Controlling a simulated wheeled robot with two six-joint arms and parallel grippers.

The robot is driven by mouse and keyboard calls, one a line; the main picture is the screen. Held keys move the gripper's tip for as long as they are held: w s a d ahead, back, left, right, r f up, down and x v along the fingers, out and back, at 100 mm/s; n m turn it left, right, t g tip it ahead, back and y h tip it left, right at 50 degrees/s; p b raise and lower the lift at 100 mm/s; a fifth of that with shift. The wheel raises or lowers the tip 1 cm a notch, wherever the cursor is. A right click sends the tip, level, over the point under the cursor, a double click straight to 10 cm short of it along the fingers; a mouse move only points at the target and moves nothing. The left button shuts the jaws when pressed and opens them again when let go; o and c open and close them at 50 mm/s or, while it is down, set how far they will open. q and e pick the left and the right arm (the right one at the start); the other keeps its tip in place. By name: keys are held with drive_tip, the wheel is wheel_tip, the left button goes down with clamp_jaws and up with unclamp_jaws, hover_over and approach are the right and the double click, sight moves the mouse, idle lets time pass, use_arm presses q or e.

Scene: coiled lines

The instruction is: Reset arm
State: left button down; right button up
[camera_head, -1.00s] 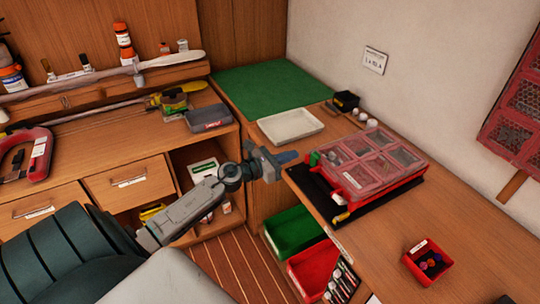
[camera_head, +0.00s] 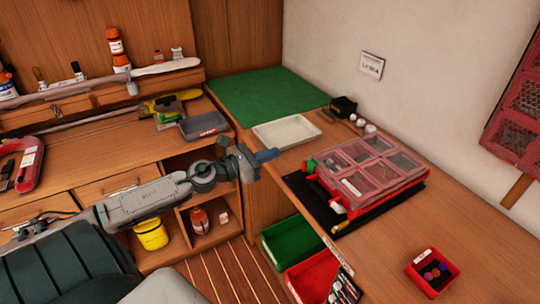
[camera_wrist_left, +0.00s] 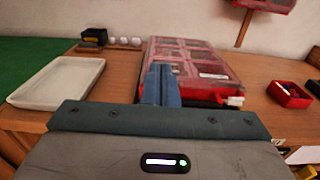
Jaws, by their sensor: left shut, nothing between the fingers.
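My left gripper (camera_head: 266,156) reaches in from the left in the head view. Its blue fingers are shut with nothing between them. It is in the air, at the left edge of the right-hand bench, short of the red organizer case (camera_head: 405,184) with clear lids. In the left wrist view the shut fingers (camera_wrist_left: 160,84) stand in front of the red case (camera_wrist_left: 206,60) and hide part of it. My right gripper is in neither view.
A white tray (camera_head: 286,131) and a green mat (camera_head: 265,92) lie at the back of the bench. A red bin (camera_head: 432,272) with small items stands front right. Green (camera_head: 290,236) and red (camera_head: 314,276) bins sit below the bench edge. Shelves with bottles are on the left.

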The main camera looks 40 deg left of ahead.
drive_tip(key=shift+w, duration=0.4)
